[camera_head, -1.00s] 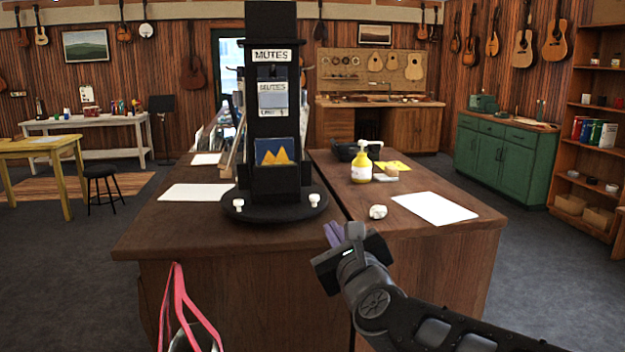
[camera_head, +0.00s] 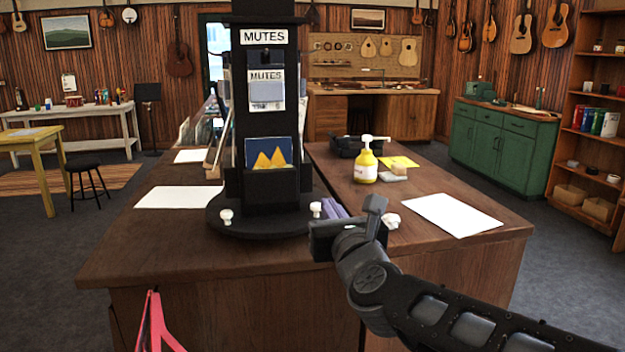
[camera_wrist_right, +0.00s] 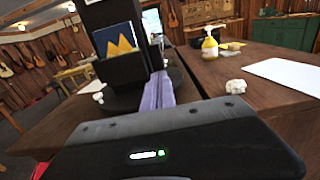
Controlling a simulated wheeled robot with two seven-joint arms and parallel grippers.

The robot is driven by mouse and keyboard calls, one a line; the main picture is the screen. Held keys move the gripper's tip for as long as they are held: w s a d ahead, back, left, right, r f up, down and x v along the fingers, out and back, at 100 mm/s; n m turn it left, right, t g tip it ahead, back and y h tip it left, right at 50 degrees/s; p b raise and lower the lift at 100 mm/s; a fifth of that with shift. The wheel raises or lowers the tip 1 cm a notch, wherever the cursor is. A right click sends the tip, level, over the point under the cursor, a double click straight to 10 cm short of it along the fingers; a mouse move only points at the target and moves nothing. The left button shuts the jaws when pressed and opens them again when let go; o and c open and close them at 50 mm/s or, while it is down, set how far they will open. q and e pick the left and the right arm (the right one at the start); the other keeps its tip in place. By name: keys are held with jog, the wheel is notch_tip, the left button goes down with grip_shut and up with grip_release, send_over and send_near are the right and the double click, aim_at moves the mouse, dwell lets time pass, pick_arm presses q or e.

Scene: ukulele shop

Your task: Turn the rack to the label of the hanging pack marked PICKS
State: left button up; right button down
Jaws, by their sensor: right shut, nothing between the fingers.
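The black rack (camera_head: 268,120) stands on a round black base on the wooden counter. The side facing me has a sign reading MUTES (camera_head: 263,37), a hanging pack marked MUTES (camera_head: 266,88) and a blue card with yellow peaks (camera_head: 269,153). No PICKS label shows. White knobs sit on the base rim, one at the left (camera_head: 226,217) and one at the right (camera_head: 316,209). My right gripper (camera_head: 338,211) is shut and empty, its purple fingers close to the right knob; contact is unclear. In the right wrist view the fingers (camera_wrist_right: 158,92) point at the rack's base. My left gripper is out of view.
On the counter (camera_head: 170,250) are white sheets, a yellow pump bottle (camera_head: 366,163), a black tray (camera_head: 357,146) and a crumpled white lump (camera_head: 391,220) just beyond my right gripper. A pink strap (camera_head: 155,325) hangs at the counter's front.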

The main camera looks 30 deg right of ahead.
aim_at(311, 177)
jog(key=p+x, duration=0.3)
jog(key=x, duration=1.1)
